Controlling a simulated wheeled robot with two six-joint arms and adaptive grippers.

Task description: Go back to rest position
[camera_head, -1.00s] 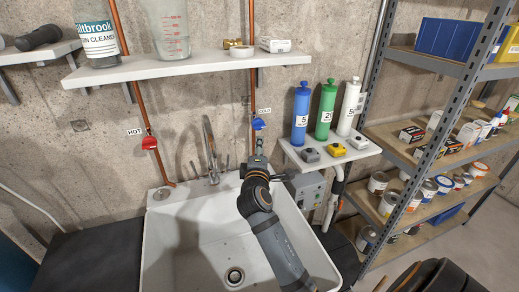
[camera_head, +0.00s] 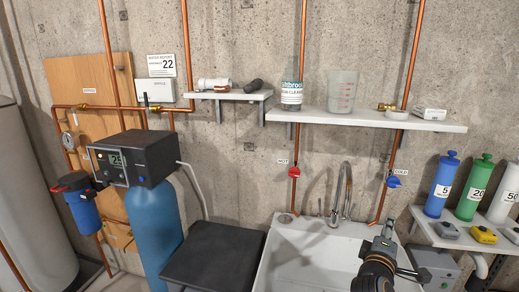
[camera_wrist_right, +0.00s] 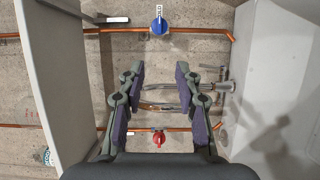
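My right gripper (camera_head: 386,230) is in front of the sink's back wall, below the blue cold valve (camera_head: 393,181), and looks apart from it. In the right wrist view my right gripper (camera_wrist_right: 160,75) is open, its two dark-padded fingers spread with nothing between them. The chrome faucet (camera_wrist_right: 205,87) shows behind and beside the fingers. The red hot valve (camera_wrist_right: 159,139) and the blue cold valve (camera_wrist_right: 158,26) are on copper pipes beyond. My left gripper is not in view.
The white sink (camera_head: 308,260) lies below my right arm. A shelf (camera_head: 345,117) with a jug and bottle is above. A ledge (camera_head: 430,232) with coloured cylinders is at right. A blue tank (camera_head: 150,225) with a control box stands at left, beside a dark box (camera_head: 213,255).

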